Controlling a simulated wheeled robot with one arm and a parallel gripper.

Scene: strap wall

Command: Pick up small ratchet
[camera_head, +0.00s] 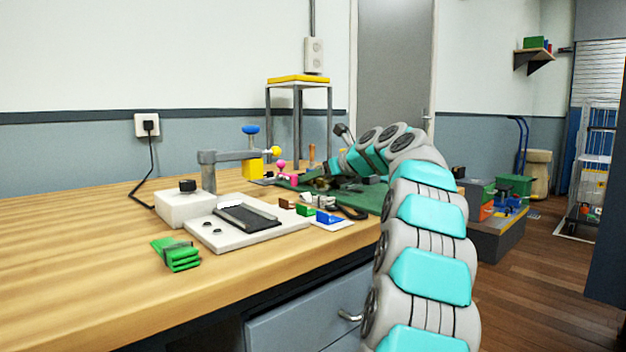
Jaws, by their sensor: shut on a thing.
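My gripper (318,180) is at the far end of my teal and grey arm, low over the green mat (368,199) on the wooden bench. It is small in the view and partly mixed in with dark items around it. It is shut on a small dark thing, which may be the small ratchet. Its shape is too small and dark to make out. I cannot tell whether that thing touches the mat. My arm hides part of the mat's right side.
A white board with a dark strip (248,217) and a grey post with an arm (208,172) stand left of the mat. Green folded straps (177,254) lie near the front edge. A yellow-topped stand (298,79) is behind. The bench's left side (70,250) is clear.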

